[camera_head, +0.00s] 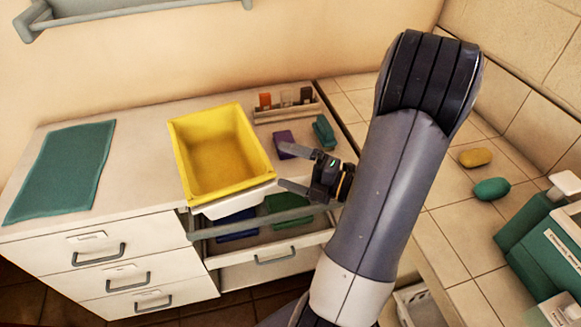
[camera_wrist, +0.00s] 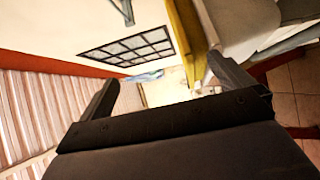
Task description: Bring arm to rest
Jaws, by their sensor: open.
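My gripper (camera_head: 300,172) is open and empty in the head view. It is above the front right of the white cabinet, just right of the yellow bin (camera_head: 212,150) and over the open drawer (camera_head: 300,240). My arm's grey links run down the right middle of the picture and hide part of the counter. In the wrist view, my gripper (camera_wrist: 165,90) shows two dark fingers spread apart with nothing between them.
Near my gripper lie a purple item (camera_head: 285,142) and a teal item (camera_head: 324,131). A small rack (camera_head: 287,112) stands behind. A teal mat (camera_head: 63,170) lies at left. Yellow soap (camera_head: 475,157), teal soap (camera_head: 492,189) and teal dispensers (camera_head: 545,250) are at right.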

